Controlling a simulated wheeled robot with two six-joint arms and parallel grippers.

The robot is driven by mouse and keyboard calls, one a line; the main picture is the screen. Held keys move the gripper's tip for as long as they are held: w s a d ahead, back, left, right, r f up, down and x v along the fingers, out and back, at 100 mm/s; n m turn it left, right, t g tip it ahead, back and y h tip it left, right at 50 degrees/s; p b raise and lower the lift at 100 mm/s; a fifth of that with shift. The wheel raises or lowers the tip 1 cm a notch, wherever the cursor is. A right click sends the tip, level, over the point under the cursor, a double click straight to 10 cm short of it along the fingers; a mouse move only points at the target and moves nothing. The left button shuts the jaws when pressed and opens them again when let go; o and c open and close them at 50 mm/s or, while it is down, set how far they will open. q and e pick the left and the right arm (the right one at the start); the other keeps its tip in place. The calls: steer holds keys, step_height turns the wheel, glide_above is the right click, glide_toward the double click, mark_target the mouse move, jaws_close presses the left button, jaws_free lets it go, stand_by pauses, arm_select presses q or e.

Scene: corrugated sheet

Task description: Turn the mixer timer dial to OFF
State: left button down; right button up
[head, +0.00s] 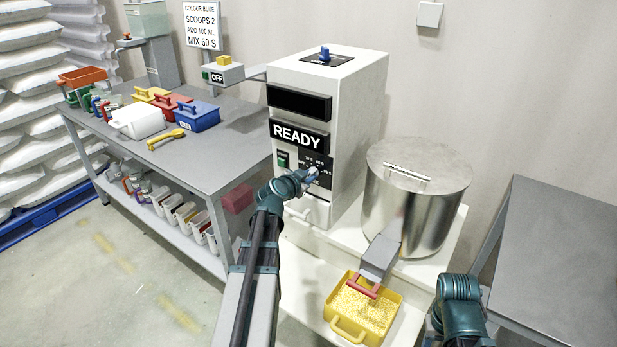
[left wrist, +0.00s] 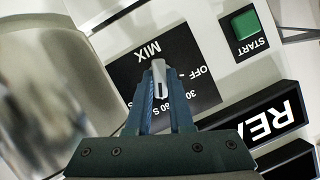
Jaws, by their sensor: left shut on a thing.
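The mixer (head: 350,110) is a pale cabinet with a READY display. Its black dial panel (head: 318,158) shows in the left wrist view (left wrist: 190,50) with MIX, OFF and seconds marks. My left gripper (head: 311,174) reaches the panel from the front. In the left wrist view, its fingers (left wrist: 160,84) are shut on the pale grey timer dial (left wrist: 158,67). The fingers cover much of the dial, so I cannot tell which mark it points at. Only part of my right arm shows at lower right in the head view; its fingers are not visible.
A green START button (left wrist: 245,24) sits close to the dial panel. A steel drum (head: 418,190) stands right of the cabinet, above a yellow bin (head: 340,328) of granules. A bench (head: 225,150) with containers is left; a grey table (head: 560,250) is right.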

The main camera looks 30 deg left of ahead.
stand_by(0.4)
arm_select(q)
steer(key=shift+a+f+n+t+h+b, duration=0.15)
steer(key=shift+n+h+b, duration=0.65)
steer(key=shift+n+h, duration=0.9)
steer(key=shift+a+f+n+t+h+b, duration=0.1)
steer(key=shift+n+h+b, duration=0.8)
steer(key=shift+n, duration=1.55)
steer(key=shift+a+f+n+t+h+b, duration=0.15)
steer(key=shift+n+h+b, duration=0.6)
steer(key=shift+n+h, duration=0.95)
steer(key=shift+r+n, duration=0.15)
steer(key=shift+n, duration=0.4)
steer(key=c, duration=0.8)
jaws_free()
steer(key=p+v, duration=0.1)
steer(key=v, duration=1.2)
steer(key=shift+s+p, duration=0.4)
steer(key=shift+s, duration=0.05)
